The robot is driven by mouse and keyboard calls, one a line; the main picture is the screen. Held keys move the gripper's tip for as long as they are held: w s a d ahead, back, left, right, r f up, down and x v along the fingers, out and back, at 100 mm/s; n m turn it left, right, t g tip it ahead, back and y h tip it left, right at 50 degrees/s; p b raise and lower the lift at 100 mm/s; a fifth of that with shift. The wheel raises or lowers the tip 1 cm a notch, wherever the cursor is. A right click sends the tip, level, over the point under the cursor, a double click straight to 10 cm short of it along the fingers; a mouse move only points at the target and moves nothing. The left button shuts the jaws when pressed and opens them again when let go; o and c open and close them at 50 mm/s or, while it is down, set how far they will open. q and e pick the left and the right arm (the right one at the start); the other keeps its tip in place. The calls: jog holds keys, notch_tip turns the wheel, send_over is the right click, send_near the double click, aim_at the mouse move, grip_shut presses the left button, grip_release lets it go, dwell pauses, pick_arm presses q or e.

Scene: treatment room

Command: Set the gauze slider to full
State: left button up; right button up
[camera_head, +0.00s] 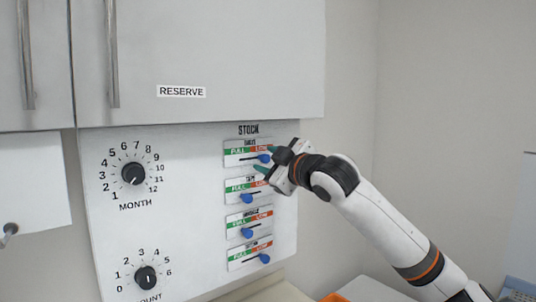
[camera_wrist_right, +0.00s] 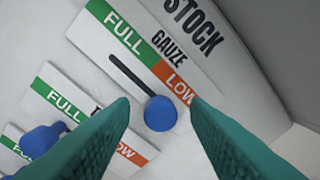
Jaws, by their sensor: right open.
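The gauze slider (camera_head: 264,158) is the top one under the STOCK heading. Its blue knob sits at the LOW end of its slot. In the right wrist view the blue knob (camera_wrist_right: 160,113) lies between the two green fingertips, with the slot running up and left toward FULL. The label plate (camera_wrist_right: 135,40) reads GAUZE, with green FULL and red LOW. My right gripper (camera_head: 267,159) is open around the knob's sides; whether the fingers touch it cannot be told. My left gripper is not in view.
A MONTH dial (camera_head: 133,173) and a count dial (camera_head: 146,278) are on the panel's left. A cabinet marked RESERVE (camera_head: 200,60) overhangs the panel.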

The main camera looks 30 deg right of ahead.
jog(key=shift+w, duration=0.25)
